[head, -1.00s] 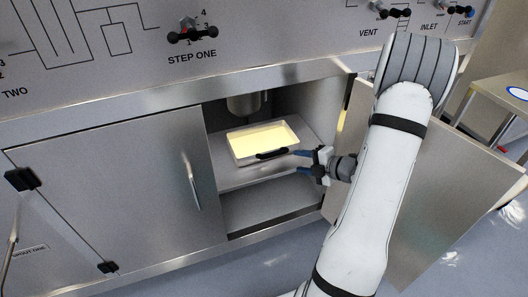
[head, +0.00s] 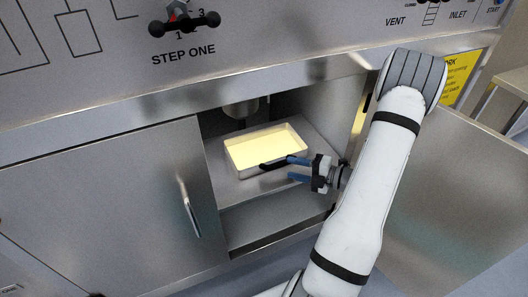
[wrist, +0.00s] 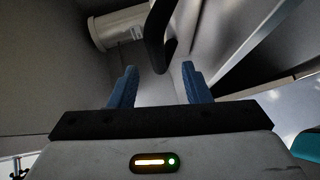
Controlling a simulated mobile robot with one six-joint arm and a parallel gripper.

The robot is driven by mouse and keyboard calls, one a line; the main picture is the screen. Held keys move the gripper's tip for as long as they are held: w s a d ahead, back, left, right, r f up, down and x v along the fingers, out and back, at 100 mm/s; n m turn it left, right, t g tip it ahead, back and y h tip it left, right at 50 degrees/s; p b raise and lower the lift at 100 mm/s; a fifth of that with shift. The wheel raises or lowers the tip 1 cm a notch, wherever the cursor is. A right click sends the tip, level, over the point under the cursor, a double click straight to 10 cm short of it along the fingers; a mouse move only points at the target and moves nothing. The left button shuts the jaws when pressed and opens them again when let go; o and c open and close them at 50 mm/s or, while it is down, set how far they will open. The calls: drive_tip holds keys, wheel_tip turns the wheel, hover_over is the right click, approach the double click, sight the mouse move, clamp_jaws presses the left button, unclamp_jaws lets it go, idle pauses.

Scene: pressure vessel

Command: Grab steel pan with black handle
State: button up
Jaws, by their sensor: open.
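The steel pan (head: 236,165) sits on the shelf inside the open cabinet, under a metal outlet. It holds a pale yellow content. Its black handle (head: 270,167) is on the front side, facing my gripper. My gripper (head: 289,168) is open, its blue fingers pointing left at the handle's right end. In the head view the upper finger overlaps the handle; I cannot tell whether they touch. In the wrist view the black handle (wrist: 157,40) shows ahead of and between the two blue fingertips (wrist: 158,70), with nothing held.
The metal outlet (head: 241,108) hangs over the pan's back. The open cabinet door (head: 455,190) stands right of my arm. A closed door (head: 100,190) with a vertical handle is at left. A lower shelf (head: 270,220) below the pan is empty.

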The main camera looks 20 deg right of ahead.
sight(284, 165)
drive_tip(key=b+x, duration=0.1)
drive_tip(key=x, duration=0.6)
drive_tip(key=shift+w+d+b, duration=0.1)
drive_tip(key=shift+w+b, duration=0.1)
drive_tip(key=shift+b, duration=0.1)
drive_tip(key=shift+r, duration=0.1)
drive_tip(key=shift+c, duration=0.4)
clamp_jaws()
